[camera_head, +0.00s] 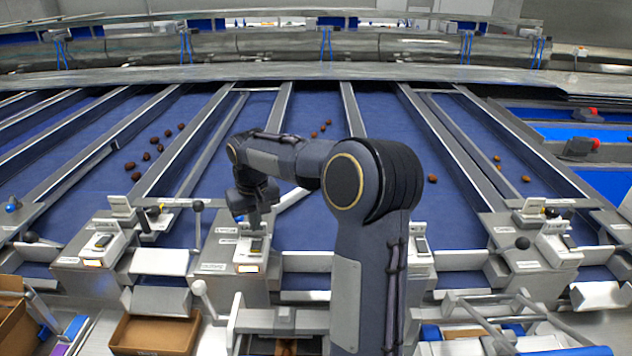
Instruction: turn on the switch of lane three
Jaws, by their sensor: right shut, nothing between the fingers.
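My right gripper (256,222) is shut and empty, pointing down just above the rocker switch (257,246) on a white switch box (239,247) at the near end of a middle lane. Whether the fingertips touch the rocker I cannot tell. Further switch boxes stand to the right, one (421,246) partly behind my arm and one (558,250) further right. Lane numbers are not readable. My left gripper is not in view.
Blue lanes (385,115) between metal rails carry scattered brown dates (146,156). A brown carton (153,334) sits at the lower left. My right arm hides part of the middle.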

